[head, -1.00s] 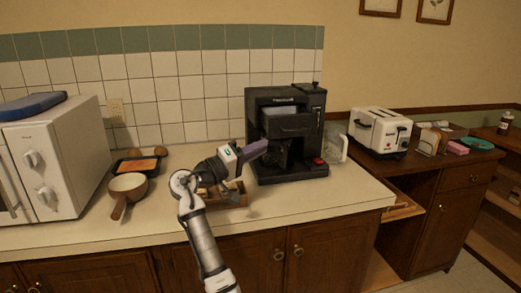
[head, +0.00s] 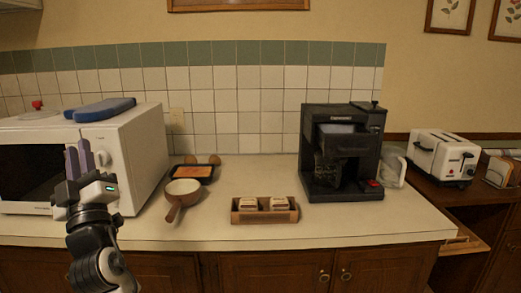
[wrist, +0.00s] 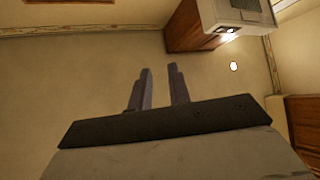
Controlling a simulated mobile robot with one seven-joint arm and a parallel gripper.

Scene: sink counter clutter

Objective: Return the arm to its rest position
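My gripper (head: 78,158) is at the left of the head view, raised in front of the white microwave (head: 130,150). Its purple fingers point up and my arm is folded below it. The wrist view shows the two fingers (wrist: 160,85) standing apart with an empty gap between them. Nothing is held, and the gripper is clear of the counter items.
On the counter (head: 250,232) are a pan (head: 183,188), a dark tray (head: 207,173), a wooden box (head: 234,216) with two packets, and a black coffee maker (head: 345,185). A blue item (head: 105,108) lies on the microwave. A toaster (head: 440,158) stands right.

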